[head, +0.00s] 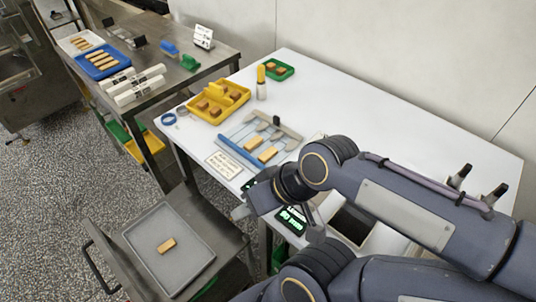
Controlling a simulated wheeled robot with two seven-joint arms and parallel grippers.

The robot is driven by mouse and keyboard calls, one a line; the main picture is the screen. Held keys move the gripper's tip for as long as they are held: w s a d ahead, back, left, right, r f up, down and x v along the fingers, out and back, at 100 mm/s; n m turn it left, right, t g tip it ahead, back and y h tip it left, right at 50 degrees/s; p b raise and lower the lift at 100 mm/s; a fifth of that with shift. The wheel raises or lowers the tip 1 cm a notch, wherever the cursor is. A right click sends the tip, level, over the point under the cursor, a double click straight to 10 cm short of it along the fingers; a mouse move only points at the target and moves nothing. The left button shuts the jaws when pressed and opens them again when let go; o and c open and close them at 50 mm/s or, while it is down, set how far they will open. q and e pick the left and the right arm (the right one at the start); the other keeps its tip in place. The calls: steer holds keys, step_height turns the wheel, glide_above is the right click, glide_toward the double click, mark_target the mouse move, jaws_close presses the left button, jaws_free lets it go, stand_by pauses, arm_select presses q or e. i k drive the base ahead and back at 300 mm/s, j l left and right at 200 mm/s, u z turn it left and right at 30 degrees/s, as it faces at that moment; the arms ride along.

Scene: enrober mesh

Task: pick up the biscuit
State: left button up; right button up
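A single tan biscuit (167,245) lies on the grey tray (143,262) at the lower left, with clear tray around it. More tan biscuits (267,154) lie on the slatted mesh piece (238,153) on the white table. My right gripper (277,222) hangs over the table's front edge, to the right of the grey tray and apart from the biscuits. Its finger parts look spread, with nothing seen between them, though the wrist partly hides them. The other arm crosses the bottom right corner; I take it as my left, and its gripper is out of view.
A yellow tray (238,100) of brown pieces, a green tray (289,69) and a yellow-capped bottle (261,85) stand on the white table (335,105). A steel bench (205,84) at upper left bears a blue tray (91,73) of biscuits. A lit display (290,219) sits near my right gripper.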

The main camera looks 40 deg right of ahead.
mark_target(170, 243)
steer(key=k+j+z, duration=0.1)
steer(key=j, duration=0.15)
steer(key=j+z, duration=0.2)
steer(key=j, duration=0.55)
steer(key=j+z, duration=0.2)
steer(key=j, duration=0.6)
steer(key=i+j+z, duration=0.25)
steer(key=i+j, duration=0.45)
